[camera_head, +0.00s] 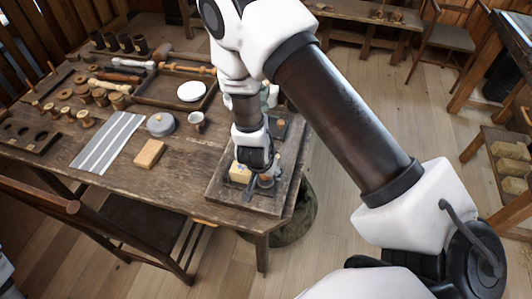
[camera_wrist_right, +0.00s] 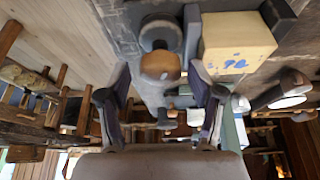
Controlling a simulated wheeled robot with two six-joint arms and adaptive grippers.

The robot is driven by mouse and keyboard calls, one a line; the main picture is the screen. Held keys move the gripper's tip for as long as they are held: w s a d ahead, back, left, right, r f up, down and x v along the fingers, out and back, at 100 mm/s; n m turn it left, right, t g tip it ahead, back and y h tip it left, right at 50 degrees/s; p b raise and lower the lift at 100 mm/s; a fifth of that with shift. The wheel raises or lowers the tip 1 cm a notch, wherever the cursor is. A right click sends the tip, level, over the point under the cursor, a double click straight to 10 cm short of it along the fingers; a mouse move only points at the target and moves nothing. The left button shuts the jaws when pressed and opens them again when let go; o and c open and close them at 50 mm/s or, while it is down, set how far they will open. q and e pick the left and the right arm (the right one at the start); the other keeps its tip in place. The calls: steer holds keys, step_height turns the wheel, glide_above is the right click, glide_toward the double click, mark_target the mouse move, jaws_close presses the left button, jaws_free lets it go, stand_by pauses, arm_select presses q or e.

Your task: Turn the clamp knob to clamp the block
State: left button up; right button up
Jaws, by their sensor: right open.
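The pale wooden block (camera_head: 240,172) sits on the clamp board (camera_head: 232,198) at the table's right corner. In the right wrist view the block (camera_wrist_right: 237,42) shows blue markings and lies beside dark clamp parts. The clamp knob (camera_wrist_right: 160,65) has a rounded brown end, with a dark round part (camera_wrist_right: 160,32) behind it. My right gripper (camera_wrist_right: 163,78) is open, with its two fingers spread on either side of the brown knob end; contact cannot be told. In the head view my right gripper (camera_head: 255,162) points down over the board and partly hides the knob. My left gripper is not seen.
A loose wooden block (camera_head: 149,154), a round grey lidded thing (camera_head: 160,124), a cup (camera_head: 196,121) and a striped sheet (camera_head: 107,142) lie left of the board. A tool tray (camera_head: 178,88) and several spools stand farther back. A chair (camera_head: 120,215) stands at the table's front.

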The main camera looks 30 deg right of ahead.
steer(key=v, duration=0.8)
steer(key=shift+f, duration=0.1)
steer(key=s+f+n, duration=0.1)
steer(key=s+f, duration=0.1)
steer(key=f, duration=0.1)
steer(key=s+d+f+n+g, duration=0.1)
steer(key=s+f+n, duration=0.1)
steer(key=s+f, duration=0.1)
steer(key=s+f+n, duration=0.1)
steer(key=s+f, duration=0.2)
steer(key=shift+d+n+g+b, duration=0.3)
steer(key=shift+d+n+b, duration=0.05)
steer(key=shift+n, duration=0.05)
steer(key=s+a+f+n+y, duration=0.1)
steer(key=s+f+n, duration=0.1)
steer(key=s, duration=0.3)
steer(key=s+a+f+n+g+y, duration=0.1)
steer(key=s+a+f+n+y, duration=0.1)
steer(key=s+f, duration=0.3)
steer(key=shift+s+f+n+y, duration=0.35)
steer(key=shift+s+n, duration=0.2)
steer(key=shift+n, duration=0.15)
